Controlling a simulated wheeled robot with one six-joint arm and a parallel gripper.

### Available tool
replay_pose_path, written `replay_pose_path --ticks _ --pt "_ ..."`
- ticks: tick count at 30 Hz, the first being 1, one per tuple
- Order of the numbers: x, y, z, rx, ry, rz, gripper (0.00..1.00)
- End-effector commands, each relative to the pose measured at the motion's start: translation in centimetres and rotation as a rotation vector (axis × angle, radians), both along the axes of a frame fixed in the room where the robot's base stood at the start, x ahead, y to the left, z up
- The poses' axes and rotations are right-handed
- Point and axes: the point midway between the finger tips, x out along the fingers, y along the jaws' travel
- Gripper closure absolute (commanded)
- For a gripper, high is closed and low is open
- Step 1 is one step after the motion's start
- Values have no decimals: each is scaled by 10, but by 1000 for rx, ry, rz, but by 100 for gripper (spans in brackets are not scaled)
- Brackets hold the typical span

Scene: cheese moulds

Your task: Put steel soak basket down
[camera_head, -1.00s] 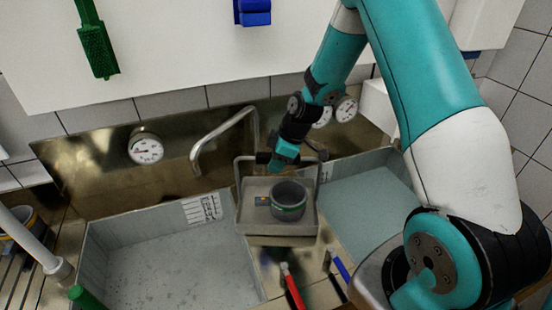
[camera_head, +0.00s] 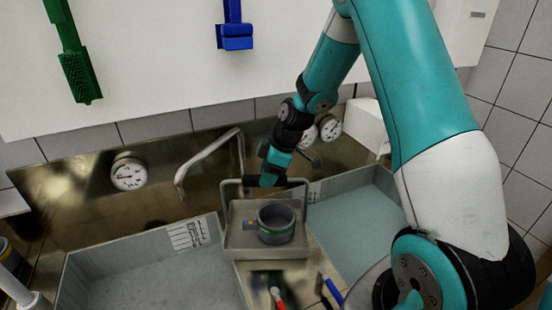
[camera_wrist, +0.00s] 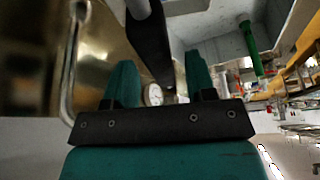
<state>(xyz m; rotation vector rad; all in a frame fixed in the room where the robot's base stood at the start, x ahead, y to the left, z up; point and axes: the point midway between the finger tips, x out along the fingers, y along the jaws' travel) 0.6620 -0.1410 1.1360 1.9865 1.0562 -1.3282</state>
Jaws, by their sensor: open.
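The steel soak basket (camera_head: 237,247) is a shallow grey tray with a tall hoop handle. In the head view it stands level at the ledge between the two basins; whether it fully rests there I cannot tell. A round grey mould (camera_head: 276,223) with a green band sits in it. My gripper (camera_head: 268,180) is at the top bar of the handle. In the wrist view my two teal fingers (camera_wrist: 160,83) are apart, and a black grip (camera_wrist: 150,45) on a grey rod shows between and beyond them. Contact with the fingers is not clear.
A left basin (camera_head: 165,275) and a right basin (camera_head: 350,215) with bluish liquid flank the basket. A bent tap pipe (camera_head: 205,155) rises close behind it on the left. Red- and blue-handled tools (camera_head: 277,296) lie in front. Gauges (camera_head: 128,173) are on the back panel.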

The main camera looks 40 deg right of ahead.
Motion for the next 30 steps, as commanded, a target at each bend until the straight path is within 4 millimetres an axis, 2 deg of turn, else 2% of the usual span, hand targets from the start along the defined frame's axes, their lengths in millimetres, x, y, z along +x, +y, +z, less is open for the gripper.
replay_pose_path --ticks 6,14,17,20,21,23,24,27,30 --pt "-10 -17 44 -2 -6 -3 49" --pt "-18 -23 75 2 1 -1 49" --pt "-30 4 92 14 20 -13 49" --pt "-62 61 117 38 74 -53 49" --pt "-83 86 126 49 105 -74 49" --pt "-117 120 138 62 151 -114 49" --pt "-142 138 144 68 183 -140 49" --pt "-198 168 152 76 252 -205 49" --pt "-238 182 154 77 300 -255 49"
